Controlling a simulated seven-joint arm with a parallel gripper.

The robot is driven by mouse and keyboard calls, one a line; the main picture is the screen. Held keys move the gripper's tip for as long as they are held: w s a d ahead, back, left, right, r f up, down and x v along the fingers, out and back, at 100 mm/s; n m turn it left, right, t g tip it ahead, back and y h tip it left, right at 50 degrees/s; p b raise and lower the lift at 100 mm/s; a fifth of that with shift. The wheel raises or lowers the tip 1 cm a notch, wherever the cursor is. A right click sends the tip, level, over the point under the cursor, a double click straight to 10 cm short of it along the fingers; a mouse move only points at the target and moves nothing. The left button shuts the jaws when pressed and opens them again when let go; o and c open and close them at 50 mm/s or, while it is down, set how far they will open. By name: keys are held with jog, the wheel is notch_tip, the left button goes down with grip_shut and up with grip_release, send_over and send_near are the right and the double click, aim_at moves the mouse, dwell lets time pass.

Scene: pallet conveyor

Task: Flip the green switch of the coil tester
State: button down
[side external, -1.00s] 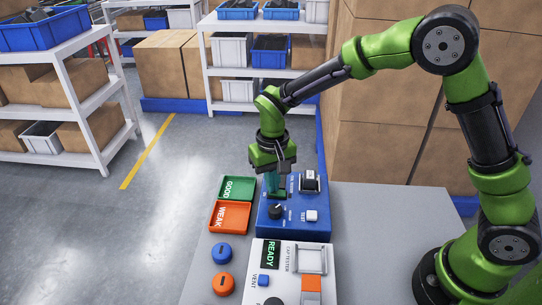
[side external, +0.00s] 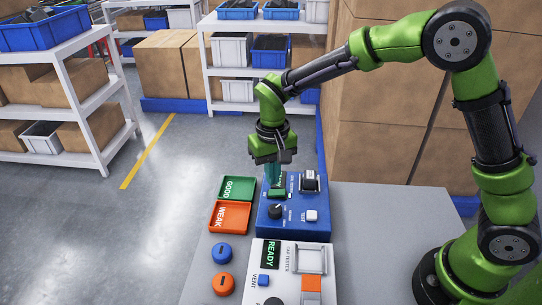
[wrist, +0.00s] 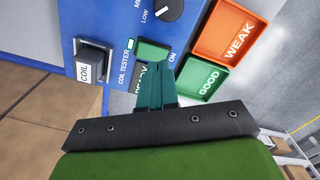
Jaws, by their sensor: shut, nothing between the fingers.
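The blue coil tester (side external: 293,228) stands on the grey table, with the green switch (side external: 277,193) near its far left corner. In the wrist view the green switch (wrist: 153,50) shows beside the "ON" label, just past my fingertips. My gripper (side external: 273,184) is shut and empty, pointing down just above the switch. In the wrist view its teal fingers (wrist: 155,68) partly hide a dark display reading "READY". I cannot tell whether the fingertips touch the switch.
A block marked "COIL" (wrist: 83,72) sits on the tester. The tester also has a black knob (side external: 275,212) and a white button (side external: 311,216). The green GOOD tray (side external: 237,188), orange WEAK tray (side external: 231,217) and white cap tester (side external: 259,291) stand close by.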

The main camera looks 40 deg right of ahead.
aim_at(273, 193)
jog(key=shift+r, duration=1.9)
jog(key=shift+s+f, duration=0.15)
jog(key=shift+f, duration=0.2)
jog(key=s+d+r+t, duration=0.2)
jog(key=s+d+r, duration=0.1)
jog(key=s, duration=0.3)
jog(key=s+d+r+t+y, duration=0.1)
jog(key=s+d+r+t, duration=0.1)
jog(key=s+r, duration=0.3)
jog(key=s+d+r+m+t+y, duration=0.1)
jog(key=s+d+r+t, duration=0.2)
jog(key=s, duration=0.4)
jog(key=shift+s+d+r, duration=0.15)
jog(key=shift+d+r, duration=0.6)
jog(key=shift+r, duration=0.05)
